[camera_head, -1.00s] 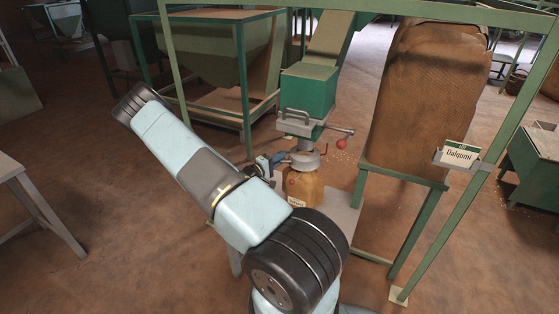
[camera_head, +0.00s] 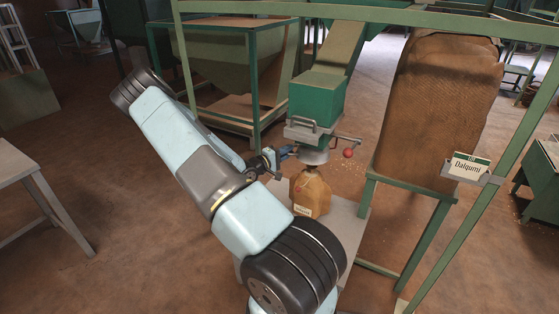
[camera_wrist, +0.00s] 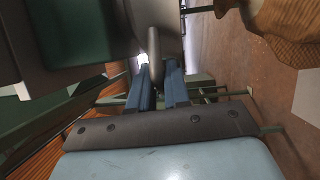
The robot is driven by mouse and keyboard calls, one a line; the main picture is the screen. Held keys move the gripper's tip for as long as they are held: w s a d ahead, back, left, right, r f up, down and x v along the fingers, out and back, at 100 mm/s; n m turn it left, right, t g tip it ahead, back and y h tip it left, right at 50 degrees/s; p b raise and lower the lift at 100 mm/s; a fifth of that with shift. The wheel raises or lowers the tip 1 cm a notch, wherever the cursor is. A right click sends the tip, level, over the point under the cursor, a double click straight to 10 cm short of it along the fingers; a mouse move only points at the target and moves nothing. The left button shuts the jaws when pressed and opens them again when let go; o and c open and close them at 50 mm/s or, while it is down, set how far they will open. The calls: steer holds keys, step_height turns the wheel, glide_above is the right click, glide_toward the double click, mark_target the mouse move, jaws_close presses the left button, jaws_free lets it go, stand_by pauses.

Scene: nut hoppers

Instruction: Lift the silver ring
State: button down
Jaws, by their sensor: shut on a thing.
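The silver ring (camera_head: 314,156) is a grey metal collar close under the grey slide-gate unit (camera_head: 307,132) of the green chute box. It stands above the brown bag (camera_head: 311,194), whose narrow neck shows below it. My gripper (camera_head: 288,152) reaches in from the left at the ring's side. In the wrist view my blue fingers (camera_wrist: 160,82) are closed on a small grey handle (camera_wrist: 155,55) at the ring's side. Where the ring ends and the spout begins is hard to tell.
The bag stands on a pale bench (camera_head: 345,222). A lever with a red knob (camera_head: 348,153) sticks out right of the gate. A large woven sack (camera_head: 437,110) on a green frame stands to the right. A green post (camera_head: 480,205) with a Dalqumi sign (camera_head: 468,167) is in front.

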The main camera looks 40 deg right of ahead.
steer(key=shift+r, duration=0.35)
steer(key=c, duration=1.5)
jaws_free()
steer(key=shift+o, duration=0.2)
steer(key=w+a, duration=0.1)
steer(key=a, duration=1.2)
steer(key=shift+a+f, duration=0.35)
steer(key=shift+a, duration=0.05)
